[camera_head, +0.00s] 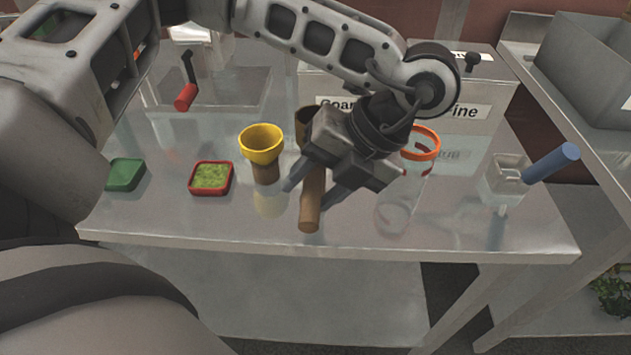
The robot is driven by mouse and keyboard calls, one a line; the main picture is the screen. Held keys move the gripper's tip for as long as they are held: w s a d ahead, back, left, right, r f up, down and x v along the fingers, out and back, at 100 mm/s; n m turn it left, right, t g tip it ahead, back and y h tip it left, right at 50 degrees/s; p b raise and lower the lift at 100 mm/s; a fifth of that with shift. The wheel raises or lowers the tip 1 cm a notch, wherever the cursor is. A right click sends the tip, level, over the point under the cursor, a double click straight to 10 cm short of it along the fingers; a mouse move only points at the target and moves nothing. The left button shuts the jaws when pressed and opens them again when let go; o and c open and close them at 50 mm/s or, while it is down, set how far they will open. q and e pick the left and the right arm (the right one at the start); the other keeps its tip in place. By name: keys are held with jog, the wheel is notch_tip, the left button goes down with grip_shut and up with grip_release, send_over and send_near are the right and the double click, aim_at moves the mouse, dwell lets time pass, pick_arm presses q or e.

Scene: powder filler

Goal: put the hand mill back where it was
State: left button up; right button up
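A black crank with a red grip (186,97) stands at the back left of the steel table; it looks like part of a hand mill, but I cannot tell for sure. My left gripper (307,194) hangs over the middle of the table, fingers pointing down toward the front. Its two fingers lie on either side of a brown rod-like handle (310,214) and appear closed on it. A brown cup-like part (305,118) shows behind the gripper; whether it joins the handle is hidden. My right gripper is out of view.
A yellow funnel (261,144) sits on a brown jar left of the gripper. An orange-rimmed glass (421,143) and a blue-handled clear cup (552,163) stand right. A labelled grey box (470,75) stands behind.

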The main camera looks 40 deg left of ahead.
pick_arm(q)
jog(key=shift+r, duration=0.2)
jog(key=shift+w+d+r, duration=0.15)
jog(key=v, duration=1.1)
jog(key=shift+r+b, duration=0.25)
jog(key=shift+b, duration=0.05)
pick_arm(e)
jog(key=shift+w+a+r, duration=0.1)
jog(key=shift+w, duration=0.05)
pick_arm(q)
jog(key=shift+d, duration=0.1)
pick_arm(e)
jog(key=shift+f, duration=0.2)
